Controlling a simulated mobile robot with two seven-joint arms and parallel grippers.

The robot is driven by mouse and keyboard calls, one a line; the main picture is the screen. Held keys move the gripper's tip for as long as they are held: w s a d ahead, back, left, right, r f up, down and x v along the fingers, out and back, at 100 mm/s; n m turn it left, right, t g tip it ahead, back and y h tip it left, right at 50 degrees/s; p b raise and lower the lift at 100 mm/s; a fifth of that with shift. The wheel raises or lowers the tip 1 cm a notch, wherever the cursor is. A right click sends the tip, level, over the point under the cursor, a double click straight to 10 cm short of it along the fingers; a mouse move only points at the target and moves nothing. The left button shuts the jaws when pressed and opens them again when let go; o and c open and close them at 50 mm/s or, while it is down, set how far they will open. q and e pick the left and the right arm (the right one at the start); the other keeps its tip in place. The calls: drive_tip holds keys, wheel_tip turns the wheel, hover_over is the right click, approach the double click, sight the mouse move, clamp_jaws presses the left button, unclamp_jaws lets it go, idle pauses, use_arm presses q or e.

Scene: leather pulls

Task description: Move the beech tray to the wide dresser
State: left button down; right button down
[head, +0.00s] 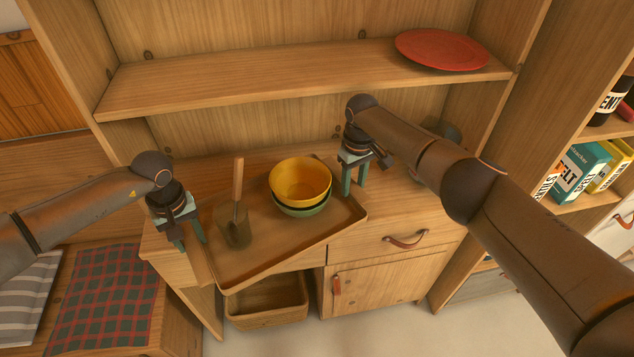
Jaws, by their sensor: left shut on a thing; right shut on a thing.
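The beech tray (285,237) is at the worktop of the wooden dresser (345,296), set askew, its near left part out past the front edge. I cannot tell whether it rests on the top or hangs just above it. On it are a yellow bowl (300,178) stacked in a green bowl (303,211) and a brownish cup (234,232) with a wooden-handled utensil (238,184) standing in it. My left gripper (190,244) is shut on the tray's left side. My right gripper (353,187) is shut on its right side.
A red plate (441,49) lies on the shelf (250,76) above. A wooden bin (268,303) stands below the tray. A bench at left holds a checked cloth (103,298) and a striped cloth (25,300).

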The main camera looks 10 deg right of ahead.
use_arm(q)
drive_tip(key=shift+a+f+b, duration=0.1)
drive_tip(key=shift+f+b, duration=0.55)
drive_tip(key=shift+f, duration=0.1)
use_arm(e)
drive_tip(key=shift+d+f, duration=0.1)
drive_tip(key=shift+f, duration=0.6)
use_arm(q)
drive_tip(key=c, duration=0.8)
unclamp_jaws()
use_arm(e)
drive_tip(key=c, duration=0.8)
unclamp_jaws()
use_arm(q)
drive_tip(key=o, duration=0.4)
use_arm(e)
drive_tip(key=o, duration=0.4)
use_arm(q)
drive_tip(key=shift+r, duration=0.1)
use_arm(e)
drive_tip(key=shift+r, duration=0.55)
use_arm(q)
wheel_tip(320, 180, up, 12)
use_arm(e)
wheel_tip(320, 180, up, 11)
use_arm(q)
drive_tip(key=shift+s, duration=0.1)
use_arm(e)
drive_tip(key=shift+s, duration=0.15)
